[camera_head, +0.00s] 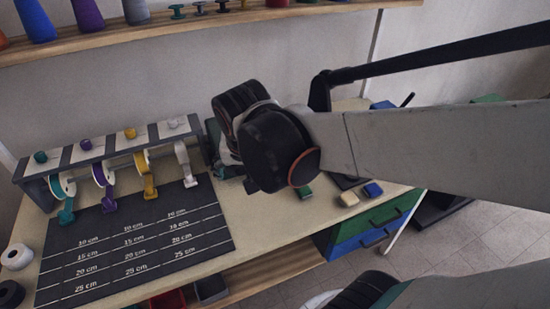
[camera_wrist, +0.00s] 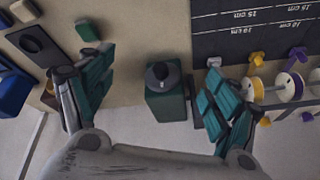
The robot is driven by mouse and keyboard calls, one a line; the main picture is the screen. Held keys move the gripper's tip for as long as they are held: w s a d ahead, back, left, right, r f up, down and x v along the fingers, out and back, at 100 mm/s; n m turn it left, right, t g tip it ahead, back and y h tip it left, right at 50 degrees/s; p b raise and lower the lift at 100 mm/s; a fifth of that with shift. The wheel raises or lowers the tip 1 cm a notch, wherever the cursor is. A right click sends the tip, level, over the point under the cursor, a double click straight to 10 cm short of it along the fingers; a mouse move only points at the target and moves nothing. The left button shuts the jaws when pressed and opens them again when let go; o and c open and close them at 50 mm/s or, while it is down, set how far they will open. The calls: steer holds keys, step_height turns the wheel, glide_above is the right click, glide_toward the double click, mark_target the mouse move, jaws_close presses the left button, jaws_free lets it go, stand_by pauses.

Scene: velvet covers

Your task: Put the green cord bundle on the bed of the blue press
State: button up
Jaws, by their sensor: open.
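A small green block, which appears to be the green cord bundle (camera_head: 305,193), lies on the bench right of my wrist. It also shows at the upper left of the wrist view (camera_wrist: 88,29), outside my left finger. My gripper (camera_wrist: 157,70) is open and empty, its teal-padded fingers spread above a dark green box with a black knob (camera_wrist: 166,103). A blue thing with a dark lever, probably the blue press (camera_head: 382,105), is partly hidden behind my arm. A blue body also shows at the wrist view's left edge (camera_wrist: 12,90).
A cream block (camera_head: 347,199) and a blue block (camera_head: 373,190) lie right of the green one. A black plate with a hole (camera_wrist: 36,42) is nearby. A spool rack (camera_head: 110,155) and black measuring mat (camera_head: 140,243) occupy the bench's left. Coloured drawers (camera_head: 365,232) sit below.

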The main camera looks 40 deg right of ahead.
steer(key=w+d+f+m+g+h, duration=0.1)
steer(key=w+d+f+m, duration=0.1)
steer(key=d+m, duration=0.15)
steer(key=w+d+f+m+g, duration=0.1)
steer(key=w+d+f+m, duration=0.15)
steer(key=d, duration=0.25)
steer(key=m+g+h, duration=0.1)
steer(key=m+g, duration=0.2)
steer(key=m, duration=0.4)
glide_toward(297, 190)
steer(key=f+b, duration=0.1)
steer(key=d+f+b, duration=0.1)
steer(key=f+b, duration=0.1)
steer(key=shift+w+f+h, duration=0.1)
steer(key=shift+f+h, duration=0.05)
steer(key=shift+h, duration=0.15)
steer(key=b+x, duration=0.2)
steer(key=x, duration=0.1)
steer(key=b+x, duration=0.1)
steer(key=x, duration=0.1)
steer(key=shift+s+a+f, duration=0.1)
steer(key=shift+s, duration=0.2)
steer(key=c, duration=1)
